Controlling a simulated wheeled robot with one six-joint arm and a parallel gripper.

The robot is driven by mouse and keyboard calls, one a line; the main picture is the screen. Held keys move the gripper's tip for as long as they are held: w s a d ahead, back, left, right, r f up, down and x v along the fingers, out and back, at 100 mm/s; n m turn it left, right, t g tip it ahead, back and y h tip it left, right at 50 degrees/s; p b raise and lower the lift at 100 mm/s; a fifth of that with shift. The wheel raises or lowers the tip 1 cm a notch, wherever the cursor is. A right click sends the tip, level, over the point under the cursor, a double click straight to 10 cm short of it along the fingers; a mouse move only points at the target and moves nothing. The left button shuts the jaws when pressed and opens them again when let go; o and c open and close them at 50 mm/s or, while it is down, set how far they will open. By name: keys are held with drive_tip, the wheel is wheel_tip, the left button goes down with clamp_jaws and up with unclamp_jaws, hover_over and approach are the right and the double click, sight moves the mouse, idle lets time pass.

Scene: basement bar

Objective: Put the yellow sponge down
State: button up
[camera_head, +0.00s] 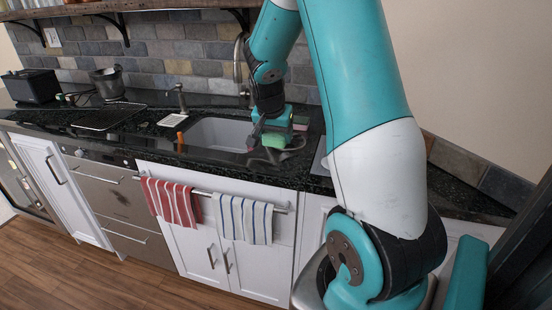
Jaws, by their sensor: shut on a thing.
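My gripper (260,145) is over the black counter at the right end of the sink, pointing down. It is shut on a small block with a yellow-green look (274,141), which I take to be the yellow sponge. Part of the block is hidden by the gripper. It is too small to tell whether it touches the counter or the sink rim.
The grey sink basin (218,134) lies left of my gripper, with a small orange thing (180,138) at its left edge. A black counter (140,131) runs left, holding a dark tray (108,117) and a bucket (108,83). Striped towels (172,201) hang below.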

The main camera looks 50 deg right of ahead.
sight(276, 165)
wheel_tip(276, 165, down, 8)
drive_tip(key=shift+f, duration=0.2)
drive_tip(key=shift+f, duration=0.15)
drive_tip(key=o, duration=1.1)
